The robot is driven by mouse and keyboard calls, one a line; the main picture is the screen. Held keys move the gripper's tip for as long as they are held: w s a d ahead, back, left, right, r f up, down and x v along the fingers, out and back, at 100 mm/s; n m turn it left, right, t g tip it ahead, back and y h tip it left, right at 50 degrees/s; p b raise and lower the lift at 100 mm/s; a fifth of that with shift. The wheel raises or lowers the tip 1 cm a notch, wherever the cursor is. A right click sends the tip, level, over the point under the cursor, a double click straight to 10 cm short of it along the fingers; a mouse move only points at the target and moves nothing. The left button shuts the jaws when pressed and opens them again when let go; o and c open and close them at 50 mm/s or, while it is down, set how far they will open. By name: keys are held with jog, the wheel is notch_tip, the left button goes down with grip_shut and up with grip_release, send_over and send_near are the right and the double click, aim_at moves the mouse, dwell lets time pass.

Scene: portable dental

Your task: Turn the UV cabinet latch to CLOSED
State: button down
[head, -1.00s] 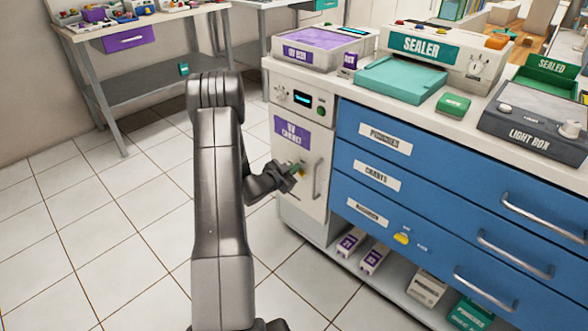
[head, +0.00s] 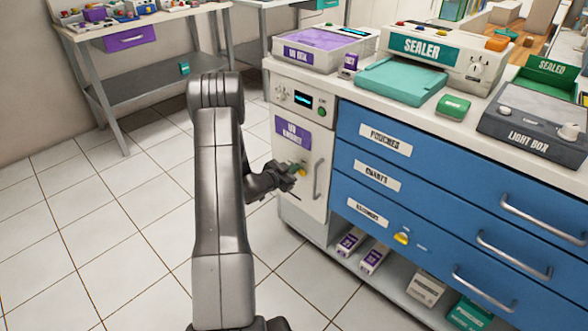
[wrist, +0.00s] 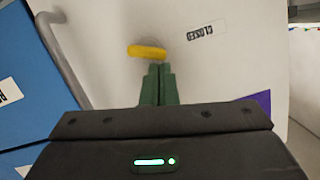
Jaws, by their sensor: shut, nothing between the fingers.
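The UV cabinet (head: 310,150) is a white door with a purple label and a vertical bar handle. Its yellow latch (head: 303,172) is on the door, left of the handle. In the wrist view the latch (wrist: 147,52) is a yellow bar on a grey round base, lying nearly level in the picture. A "CLOSED" label (wrist: 206,31) is to its right on the door. My gripper (wrist: 158,67) has its green fingers together and empty, with the tips right at the latch's lower edge. I cannot tell whether they touch it. The fingers partly hide the base.
The door handle (head: 318,180) stands close to the right of my gripper. Blue drawers (head: 430,200) with bar handles are further right. A control panel (head: 302,101) is above the door. White tiled floor (head: 120,240) is free to the left.

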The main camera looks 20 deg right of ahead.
jog(key=shift+w+a+p, duration=0.1)
jog(key=shift+w+p, duration=0.15)
jog(key=shift+p, duration=0.05)
dwell(2.9)
